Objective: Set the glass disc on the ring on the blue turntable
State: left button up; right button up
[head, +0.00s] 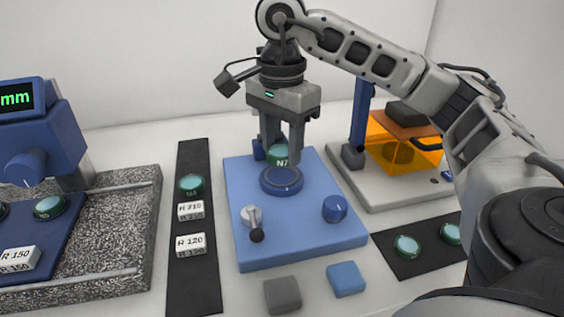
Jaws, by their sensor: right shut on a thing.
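My right gripper (283,154) points down over the blue base plate (300,240), shut on a green glass disc (277,152) with a dark label starting with N. The disc appears just above and behind the round blue turntable (281,181) in the picture; I cannot tell its exact height. The turntable's top shows a ring-shaped rim (281,188), with nothing resting on its visible part. A finger partly hides the disc. My left gripper is out of view.
Black mats with glass discs (190,184) (407,246) lie either side. An orange box (390,158) stands back right, a granite slab (120,235) left. Grey (282,295) and blue (346,279) blocks lie in front.

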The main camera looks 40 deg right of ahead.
aim_at(282, 147)
jog(key=f, duration=0.4)
jog(key=shift+w+d, duration=0.25)
jog(key=shift+d, duration=0.1)
jog(key=shift+f, duration=0.1)
